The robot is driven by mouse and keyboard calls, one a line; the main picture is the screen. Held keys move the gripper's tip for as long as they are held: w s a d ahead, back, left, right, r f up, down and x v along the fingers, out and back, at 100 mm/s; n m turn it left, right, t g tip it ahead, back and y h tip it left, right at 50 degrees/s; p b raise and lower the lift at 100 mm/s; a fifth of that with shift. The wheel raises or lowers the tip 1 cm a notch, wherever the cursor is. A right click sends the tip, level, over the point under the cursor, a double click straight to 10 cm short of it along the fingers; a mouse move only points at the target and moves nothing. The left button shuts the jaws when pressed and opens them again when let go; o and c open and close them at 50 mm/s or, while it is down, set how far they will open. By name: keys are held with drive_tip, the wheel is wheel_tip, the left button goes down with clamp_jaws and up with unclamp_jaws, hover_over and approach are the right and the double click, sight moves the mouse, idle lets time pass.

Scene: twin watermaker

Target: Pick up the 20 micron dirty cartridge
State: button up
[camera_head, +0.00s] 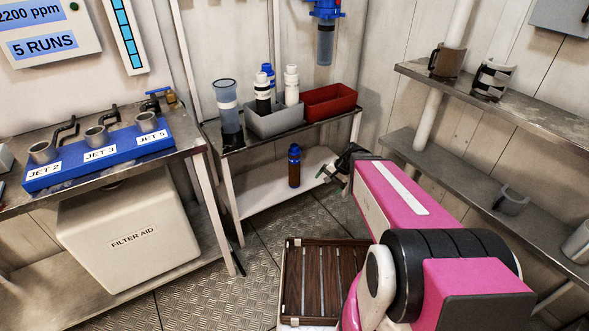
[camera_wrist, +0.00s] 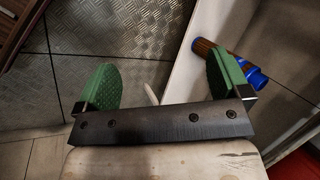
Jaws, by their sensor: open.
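A dirty brown cartridge with blue ends (camera_head: 294,168) stands upright on the white lower shelf of the middle stand. I cannot read a micron size on it. In the wrist view, a brown and blue cartridge (camera_wrist: 204,46) lies just beyond the right green finger, which hides part of it. My gripper (camera_head: 333,172) is to the right of the cartridge in the head view, at about shelf height. In the wrist view its two green-padded fingers (camera_wrist: 160,80) are wide apart with nothing between them.
The lower shelf (camera_head: 262,198) is otherwise bare; the tabletop (camera_head: 232,142) is above it. On top are a grey bin (camera_head: 275,124) with bottles, a red bin (camera_head: 329,101) and a clear-topped housing (camera_head: 226,97). A brown slatted crate (camera_head: 318,278) is on the floor. Wall shelves (camera_head: 470,185) stand at right.

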drive_tip(key=w+a+f+m+t+y, duration=0.2)
drive_tip(key=w+a+f+m+y, duration=0.2)
drive_tip(key=w+a+m, duration=0.3)
drive_tip(key=m+t+y, duration=0.2)
drive_tip(key=m+t, duration=0.6)
drive_tip(key=m, duration=0.7)
approach(299, 164)
drive_tip(key=x, duration=0.7)
drive_tip(key=shift+f, duration=0.15)
drive_tip(key=shift+x, duration=3.05)
drive_tip(key=shift+s+a, duration=0.1)
drive_tip(key=shift+s, duration=0.05)
drive_tip(key=c, duration=1.2)
